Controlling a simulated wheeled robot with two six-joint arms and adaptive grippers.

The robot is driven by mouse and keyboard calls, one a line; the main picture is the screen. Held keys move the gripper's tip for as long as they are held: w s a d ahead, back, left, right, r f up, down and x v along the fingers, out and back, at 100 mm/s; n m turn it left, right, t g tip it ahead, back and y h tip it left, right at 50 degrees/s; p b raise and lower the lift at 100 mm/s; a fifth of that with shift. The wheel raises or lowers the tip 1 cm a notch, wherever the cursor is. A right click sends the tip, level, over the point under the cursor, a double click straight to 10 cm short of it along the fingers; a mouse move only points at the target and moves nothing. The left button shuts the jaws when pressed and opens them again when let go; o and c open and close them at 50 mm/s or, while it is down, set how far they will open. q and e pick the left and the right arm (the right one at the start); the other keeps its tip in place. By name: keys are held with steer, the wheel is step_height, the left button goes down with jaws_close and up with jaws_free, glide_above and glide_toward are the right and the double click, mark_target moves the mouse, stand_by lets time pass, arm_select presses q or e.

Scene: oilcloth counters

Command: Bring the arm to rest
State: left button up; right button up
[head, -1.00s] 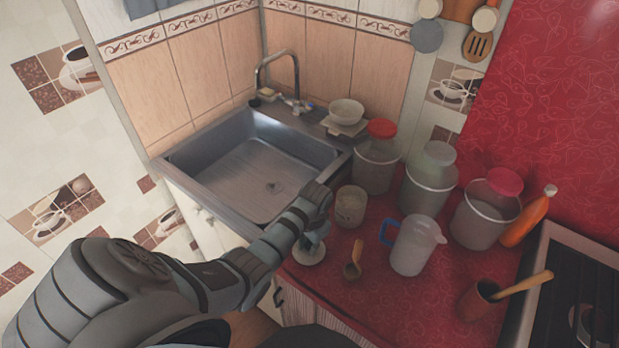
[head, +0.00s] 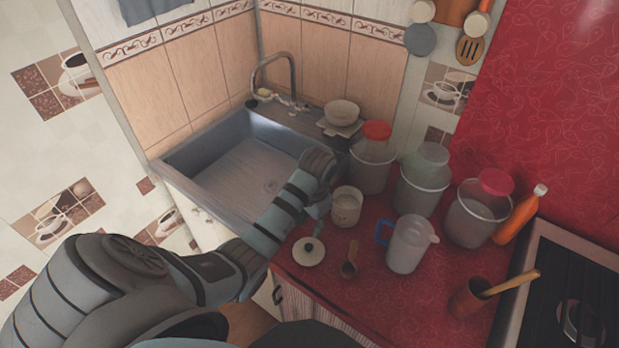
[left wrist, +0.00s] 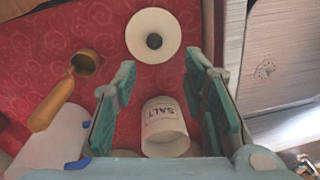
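My left gripper (head: 318,208) is raised above the counter at the sink's right corner, just left of the salt jar (head: 346,208). In the left wrist view the gripper (left wrist: 157,80) is open, its teal-padded fingers wide apart with nothing held. The white jar marked SALT (left wrist: 164,122) shows between and beyond the fingers, standing on the counter. A round white lid with a dark knob (head: 309,252) lies flat on the red counter, apart from the gripper; the lid also shows in the left wrist view (left wrist: 138,34). My right gripper is not in view.
A wooden scoop (head: 349,262), a clear jug with a blue handle (head: 408,246) and several lidded containers (head: 423,187) stand to the right. The steel sink (head: 240,175) is behind the arm. A stove (head: 570,295) is at the far right.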

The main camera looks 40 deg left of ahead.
arm_select(q)
steer(key=shift+r, duration=0.4)
steer(key=s+d+f+t, duration=0.1)
steer(key=s+d+t, duration=0.15)
steer(key=s, duration=0.85)
steer(key=s+d+f+t, duration=0.1)
steer(key=s+d, duration=0.3)
steer(key=s, duration=0.6)
step_height(320, 180, down, 23)
steer(key=s+a+n+g+b, duration=0.1)
steer(key=s+a+g+b, duration=0.1)
steer(key=s, duration=0.1)
steer(key=s+f+b, duration=0.1)
steer(key=s+f, duration=1.1)
steer(key=shift+s+a+b, duration=0.25)
steer(key=shift+s+b, duration=0.05)
steer(key=shift+s, duration=0.1)
